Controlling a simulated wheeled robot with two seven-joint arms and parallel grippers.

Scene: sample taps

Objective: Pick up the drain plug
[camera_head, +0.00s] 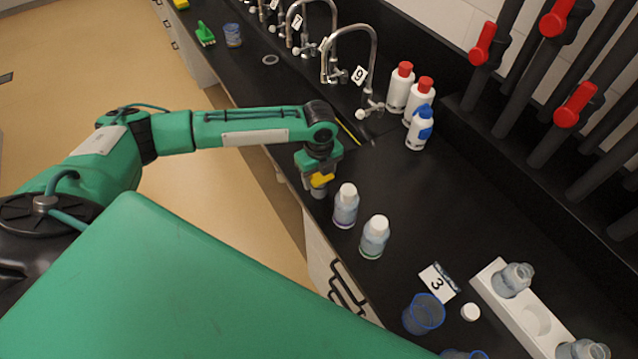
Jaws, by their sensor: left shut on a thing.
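My left gripper (319,183) points down over the near edge of the black counter, left of two capped bottles. It is shut on a small yellow and grey thing (320,181), partly hidden by the jaws. I cannot tell for sure from its shape whether this is the drain plug. No other drain plug can be clearly made out. My right gripper is not in view.
Two white-capped bottles (345,206) (374,237) stand close right of the left gripper. Red-capped bottles (400,87) and a blue-capped one (420,128) stand behind, near the curved taps (351,60). A white rack (520,305) and a blue-rimmed beaker (424,314) are at lower right. The middle counter is clear.

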